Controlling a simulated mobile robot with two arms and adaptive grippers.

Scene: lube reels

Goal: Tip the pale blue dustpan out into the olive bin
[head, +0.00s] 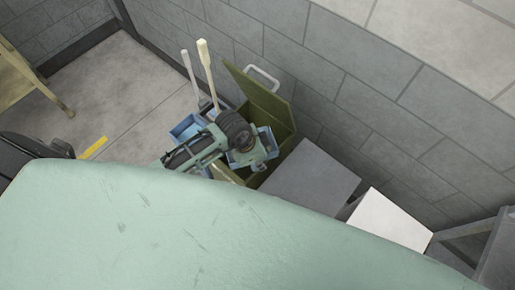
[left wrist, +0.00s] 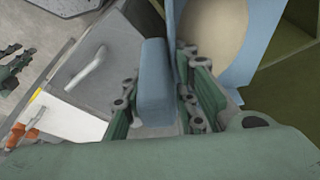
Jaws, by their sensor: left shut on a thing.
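The pale blue dustpan (left wrist: 155,85) is held by its thick handle in my left gripper (left wrist: 158,105), whose fingers press on both sides. Its pan shows beyond the fingers in the left wrist view, with a round beige mass on it. In the head view the dustpan (head: 266,141) is at the mouth of the olive bin (head: 282,118), partly hidden by my left gripper (head: 250,158). The bin's lid stands open, and its inside shows at the right of the left wrist view (left wrist: 285,75). My right gripper is not clearly in view.
A blue container (head: 186,127) with a cream handle (head: 207,72) and a grey handle (head: 188,72) rising by it stands left of the bin. A grey box (head: 312,174) and a white box (head: 390,222) stand to the right. A block wall (head: 350,75) is close behind.

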